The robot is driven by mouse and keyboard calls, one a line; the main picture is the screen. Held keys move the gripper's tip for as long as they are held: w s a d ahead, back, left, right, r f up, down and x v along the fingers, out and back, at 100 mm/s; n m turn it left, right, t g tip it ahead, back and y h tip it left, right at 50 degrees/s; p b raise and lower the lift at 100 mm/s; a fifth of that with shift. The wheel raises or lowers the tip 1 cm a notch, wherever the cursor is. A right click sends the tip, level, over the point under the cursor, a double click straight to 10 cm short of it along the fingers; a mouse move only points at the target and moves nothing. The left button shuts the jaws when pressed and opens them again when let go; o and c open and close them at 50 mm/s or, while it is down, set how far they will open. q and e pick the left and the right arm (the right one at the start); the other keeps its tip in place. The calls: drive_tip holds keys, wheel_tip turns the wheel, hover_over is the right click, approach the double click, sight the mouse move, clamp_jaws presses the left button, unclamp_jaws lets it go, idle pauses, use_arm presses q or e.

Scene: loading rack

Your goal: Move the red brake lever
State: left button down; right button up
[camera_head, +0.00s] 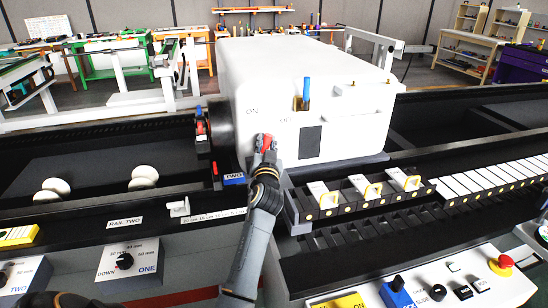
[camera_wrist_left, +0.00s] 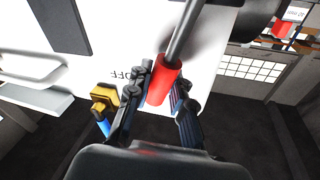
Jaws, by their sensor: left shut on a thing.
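The red brake lever (camera_head: 266,139) sits on the front left of the large white machine housing, under the word ON. In the left wrist view the red grip of the lever (camera_wrist_left: 163,82) hangs on a grey metal rod and lies between my fingers. My left gripper (camera_head: 266,155) is shut on the red grip, and it also shows in the left wrist view (camera_wrist_left: 160,95). The gripper covers part of the lever in the head view. My right gripper does not show clearly in either view.
A blue lever (camera_head: 306,92) stands on the white housing (camera_head: 290,65), right of the red one. A rack (camera_head: 360,194) with yellow-handled blocks lies to the right. A control panel (camera_head: 430,285) with a red button (camera_head: 503,264) is in front.

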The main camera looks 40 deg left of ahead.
use_arm(q)
drive_tip(key=s+a+n+b, duration=0.1)
drive_tip(key=n+b, duration=0.1)
drive_tip(key=s+n+y+b, duration=0.1)
drive_tip(key=n, duration=0.1)
drive_tip(key=shift+s+a+f+b, duration=0.1)
drive_tip(key=shift+a+b, duration=0.3)
drive_tip(key=shift+s+a+n+y+b, duration=0.25)
drive_tip(key=shift+s+a+n+b, duration=0.15)
drive_tip(key=shift+n+b, duration=0.25)
drive_tip(key=shift+s+a+n+y+b, duration=0.3)
drive_tip(key=shift+s+n+b, duration=0.15)
drive_tip(key=shift+n, duration=0.3)
drive_tip(key=c, duration=1.2)
unclamp_jaws()
drive_tip(key=shift+o, duration=0.2)
drive_tip(key=shift+r, duration=0.2)
drive_tip(key=shift+r, duration=0.1)
wheel_tip(320, 180, up, 10)
drive_tip(key=shift+f, duration=0.1)
